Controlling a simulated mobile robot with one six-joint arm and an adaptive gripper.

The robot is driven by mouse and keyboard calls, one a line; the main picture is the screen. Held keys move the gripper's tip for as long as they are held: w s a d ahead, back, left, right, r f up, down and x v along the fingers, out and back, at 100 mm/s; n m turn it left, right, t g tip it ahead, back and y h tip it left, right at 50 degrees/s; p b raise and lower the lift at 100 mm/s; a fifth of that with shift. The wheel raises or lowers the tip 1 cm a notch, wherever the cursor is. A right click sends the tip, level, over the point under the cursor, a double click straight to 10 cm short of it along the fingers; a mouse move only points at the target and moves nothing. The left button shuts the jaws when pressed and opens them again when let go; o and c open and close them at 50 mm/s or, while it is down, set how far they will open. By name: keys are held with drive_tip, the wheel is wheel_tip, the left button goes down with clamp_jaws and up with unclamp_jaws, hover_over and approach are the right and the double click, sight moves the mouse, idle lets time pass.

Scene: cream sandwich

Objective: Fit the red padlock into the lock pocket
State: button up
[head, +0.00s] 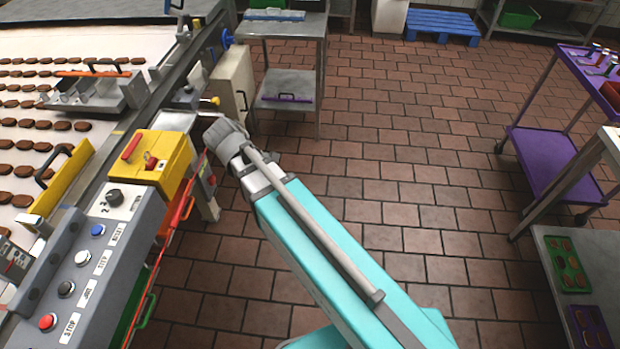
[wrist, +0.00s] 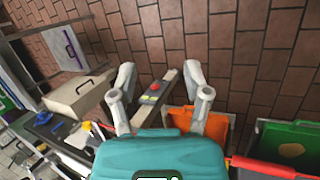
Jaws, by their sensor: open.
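My gripper (wrist: 159,72) is open in the wrist view, its two pale fingers wide apart. It holds nothing that I can see. Beyond the gap between the fingers is a grey bar with a red button-like part (wrist: 154,86); I cannot tell how far below it is. In the head view my teal arm reaches to the machine's edge, and its wrist hides the fingers. A yellow box (head: 172,152) there carries a red handle (head: 131,146) and a small dark and red part (head: 151,161). I cannot make out the red padlock or the lock pocket for certain.
A grey control panel (head: 68,257) with several buttons stands at the left, beside the conveyor (head: 95,40) of brown biscuits. A cream box (wrist: 78,93), an orange bin (wrist: 208,125) and a green bin (wrist: 290,145) lie around my gripper. Tiled floor (head: 420,170) is open to the right.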

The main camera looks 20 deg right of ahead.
drive_tip(key=s+d+f+m+g+y, duration=0.1)
drive_tip(key=s+d+m+y, duration=0.1)
drive_tip(key=d+m, duration=0.3)
drive_tip(key=s+d+f+m+g+y, duration=0.1)
drive_tip(key=s+d+m+y, duration=0.1)
drive_tip(key=s+d+m, duration=0.3)
drive_tip(key=d+m, duration=0.1)
drive_tip(key=d, duration=0.2)
drive_tip(key=shift+m+g, duration=0.3)
drive_tip(key=shift+s, duration=0.1)
drive_tip(key=shift+r+p, duration=0.45)
drive_tip(key=shift+r, duration=0.05)
drive_tip(key=shift+a, duration=0.2)
